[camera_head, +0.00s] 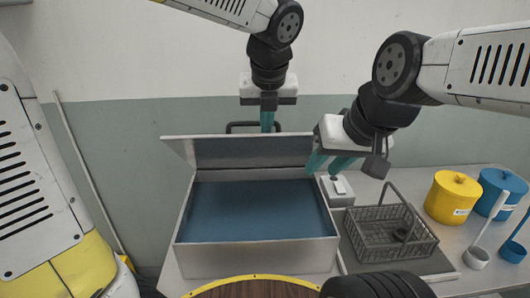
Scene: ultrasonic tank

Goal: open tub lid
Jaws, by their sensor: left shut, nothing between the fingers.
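The tub (258,256) is a grey rectangular tank with a blue liquid or floor inside. Its lid (250,152) is raised at the back and tilted up, so the inside shows. A dark handle (238,126) shows just above the lid's upper edge. My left gripper (267,126) points down at this edge beside the handle, with its teal fingers together and nothing between them. The lid hides whether its fingertips touch. My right gripper (325,168) is open and empty, with its teal fingers apart near the tub's back right corner, above a small grey control box (340,189).
A dark wire basket (393,238) with an upright handle stands right of the tub on a grey mat (352,262). A yellow pot (452,197), a blue pot (500,190), a white ladle (476,258) and a blue ladle (513,251) are farther right. A wooden round seat is in front.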

